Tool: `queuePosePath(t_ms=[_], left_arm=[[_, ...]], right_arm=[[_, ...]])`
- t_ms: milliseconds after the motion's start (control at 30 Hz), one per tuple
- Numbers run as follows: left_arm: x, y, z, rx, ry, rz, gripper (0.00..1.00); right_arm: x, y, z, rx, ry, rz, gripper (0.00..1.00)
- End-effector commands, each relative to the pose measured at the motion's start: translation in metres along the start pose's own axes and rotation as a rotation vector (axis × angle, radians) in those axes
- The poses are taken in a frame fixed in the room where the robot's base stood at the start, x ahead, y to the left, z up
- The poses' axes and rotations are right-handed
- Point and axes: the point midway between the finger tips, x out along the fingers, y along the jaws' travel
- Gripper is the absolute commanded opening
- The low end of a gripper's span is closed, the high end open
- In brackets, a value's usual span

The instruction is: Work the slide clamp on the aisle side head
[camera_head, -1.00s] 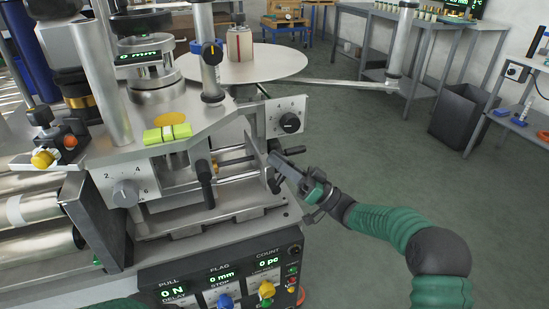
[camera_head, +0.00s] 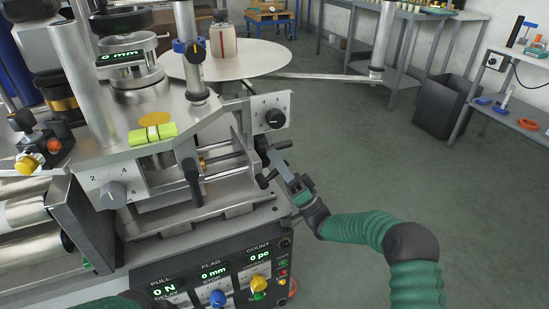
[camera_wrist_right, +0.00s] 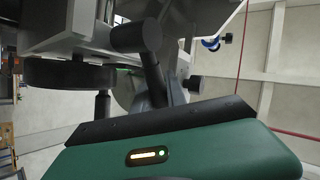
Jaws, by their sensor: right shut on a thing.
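The aisle side head is the steel plate (camera_head: 248,113) with a numbered dial and black knob (camera_head: 275,118), at the machine's right edge in the head view. Below it, black clamp levers stick out, an upper one (camera_head: 281,145) and a lower one (camera_head: 267,178). My right gripper (camera_head: 276,163) is at these levers, its grey fingers tilted up to the left. It is shut on a black clamp handle, whose thick head (camera_wrist_right: 137,36) and stem rise beyond the green gripper body in the wrist view. The fingers hide the grip point. My left gripper is out of view.
A control panel (camera_head: 215,275) is below. A round white disc (camera_head: 225,62) and a long bar reach out behind.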

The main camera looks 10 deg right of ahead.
Motion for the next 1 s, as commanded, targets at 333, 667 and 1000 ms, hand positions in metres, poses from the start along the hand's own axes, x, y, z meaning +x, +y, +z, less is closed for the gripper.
queuePosePath(t_ms=[333, 667, 1000], left_arm=[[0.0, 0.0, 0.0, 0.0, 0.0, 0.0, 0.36], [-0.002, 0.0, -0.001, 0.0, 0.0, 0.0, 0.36], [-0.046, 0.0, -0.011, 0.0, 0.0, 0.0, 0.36]], right_arm=[[-0.001, 0.001, -0.001, -0.003, 0.0, 0.004, 0.36], [0.002, -0.001, -0.002, -0.002, 0.0, 0.001, 0.39], [0.02, -0.052, -0.012, 0.005, -0.002, 0.005, 0.39]])
